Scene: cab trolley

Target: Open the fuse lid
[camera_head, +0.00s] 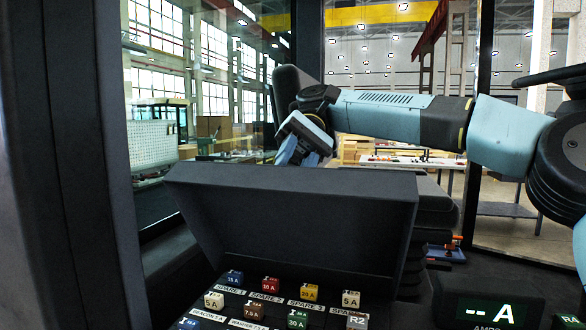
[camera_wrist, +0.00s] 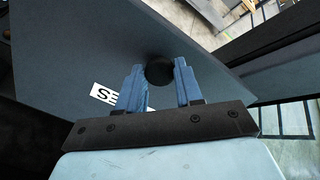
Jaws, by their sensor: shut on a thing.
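The fuse lid (camera_head: 290,220) is a dark panel, raised and tilted up over the fuse box, with its inner side towards the head camera. Its outer face (camera_wrist: 75,45) fills much of the wrist view and carries a white label (camera_wrist: 105,94) with partly hidden lettering. A round dark knob (camera_wrist: 159,70) stands on that face. My gripper (camera_wrist: 158,88) has its two blue fingers on either side of the knob and is shut on it. In the head view my gripper (camera_head: 290,155) is behind the lid's top edge, which hides the knob.
Several coloured fuses, including a red one (camera_head: 270,284) and a yellow one (camera_head: 309,292), sit exposed in labelled rows below the lid. A display (camera_head: 490,312) reading "-- A" is at the lower right. A dark cab pillar (camera_head: 75,160) stands at the left.

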